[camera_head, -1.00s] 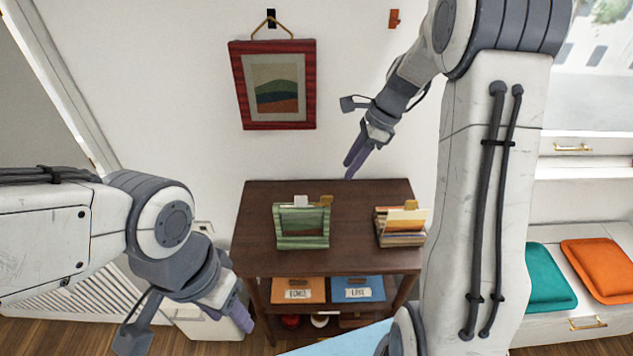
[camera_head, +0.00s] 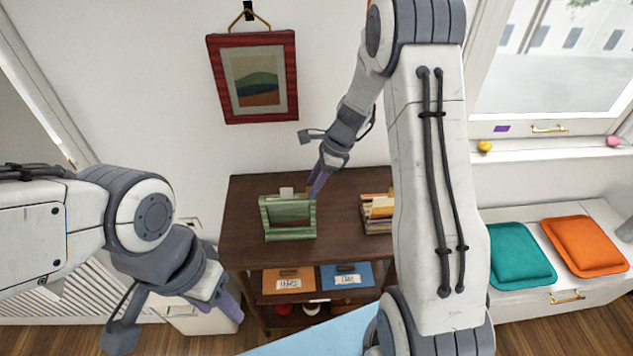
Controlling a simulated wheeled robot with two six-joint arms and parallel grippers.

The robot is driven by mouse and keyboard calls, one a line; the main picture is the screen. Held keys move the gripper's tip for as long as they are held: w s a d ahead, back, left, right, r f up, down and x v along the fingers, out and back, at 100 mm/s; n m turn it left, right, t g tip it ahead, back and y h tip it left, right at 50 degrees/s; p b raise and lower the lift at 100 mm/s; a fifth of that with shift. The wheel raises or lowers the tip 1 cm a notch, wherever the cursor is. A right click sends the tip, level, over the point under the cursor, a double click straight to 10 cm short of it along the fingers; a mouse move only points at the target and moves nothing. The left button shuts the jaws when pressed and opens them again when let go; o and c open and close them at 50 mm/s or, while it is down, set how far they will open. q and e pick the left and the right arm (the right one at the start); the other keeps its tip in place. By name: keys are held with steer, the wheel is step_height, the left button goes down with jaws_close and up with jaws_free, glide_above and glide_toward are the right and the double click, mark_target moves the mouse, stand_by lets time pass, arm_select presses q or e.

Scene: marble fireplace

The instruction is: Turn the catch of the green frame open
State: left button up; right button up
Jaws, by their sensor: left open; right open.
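The green frame (camera_head: 289,235) stands upright on the dark wooden cabinet top (camera_head: 240,205). A pale tab (camera_head: 286,192) sticks up at the middle of its top edge; the brass-coloured piece at its top right corner is now mostly hidden by my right gripper. My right gripper (camera_head: 316,190) points down at that top right corner, very close to it; I cannot tell whether it touches. Its fingers look close together from this angle, with nothing visibly held. My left gripper (camera_head: 228,310) hangs open and empty at the lower left, apart from the cabinet.
A box of cards (camera_head: 377,214) stands right of the frame, partly behind my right arm. A red-framed picture (camera_head: 212,80) hangs on the wall behind. Orange (camera_head: 288,281) and blue (camera_head: 346,277) labelled boxes fill the shelf below. The cabinet top left of the frame is clear.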

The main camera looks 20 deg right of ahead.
jaws_close()
steer(key=shift+d, duration=0.3)
steer(key=shift+a+n, duration=0.3)
steer(key=n+g+p, duration=0.1)
steer(key=n, duration=0.1)
steer(key=shift+w+r+n+p, duration=0.1)
steer(key=shift+n+p, duration=0.2)
steer(key=n+g, duration=0.1)
steer(key=n, duration=0.1)
steer(key=shift+w+n+p, duration=0.1)
steer(key=shift+n+p, duration=0.2)
steer(key=shift+p, duration=0.1)
steer(key=n+g, duration=0.1)
steer(key=n, duration=0.1)
steer(key=n+g+p, duration=0.1)
steer(key=n, duration=0.2)
steer(key=shift+w+n+h, duration=0.1)
steer(key=shift+n+h, duration=0.2)
steer(key=n+h, duration=0.1)
steer(key=n, duration=0.2)
steer(key=n+g+h, duration=0.1)
steer(key=n, duration=0.2)
steer(key=shift+w+a, duration=0.1)
steer(key=shift+a, duration=0.1)
steer(key=shift+n, duration=0.4)
